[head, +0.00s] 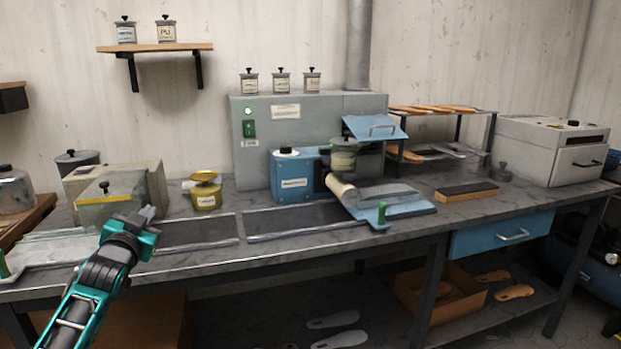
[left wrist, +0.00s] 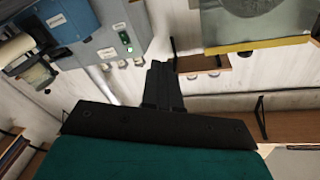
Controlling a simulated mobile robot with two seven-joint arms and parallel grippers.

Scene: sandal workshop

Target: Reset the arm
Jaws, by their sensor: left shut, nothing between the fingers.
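My left gripper (head: 148,212) is at the left in the head view, raised over the front left part of the workbench. Its fingers are shut with nothing between them. In the left wrist view the closed black fingers (left wrist: 160,80) point up into empty space, with the wall behind them. My right gripper is in neither view.
The grey workbench (head: 290,258) carries a beige machine (head: 155,180), a yellow tin (head: 205,192), a blue machine (head: 298,180) with a green-handled tray (head: 410,207), and a white oven (head: 550,150) at right. A wall shelf (head: 155,47) holds two jars. Dark mats lie along the front.

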